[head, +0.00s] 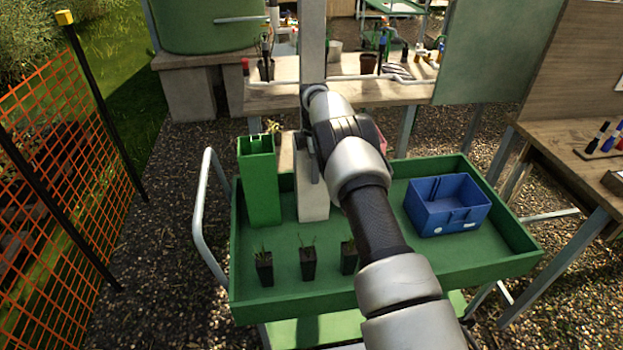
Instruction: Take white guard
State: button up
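A pale, whitish upright tube (313,207), which looks like the white guard, stands in the green cart tray (420,272). My arm hides its upper part. A taller-looking green square guard (260,182) stands to its left, upright with an open top. My gripper (312,178) seems to be at the arm's dark end, in front of or over the pale tube. The wrist covers most of it, so I cannot tell whether the fingers touch the tube or are open or shut.
Several small black seedling pots (307,264) stand along the tray's front. A blue crate (447,206) sits at the tray's right. A cart handle (204,215) rises at left, beside orange mesh fencing (62,150). Wooden benches stand behind (270,102) and right (565,160).

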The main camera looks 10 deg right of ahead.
grip_shut()
jog(key=shift+r, duration=0.1)
dwell(1.2)
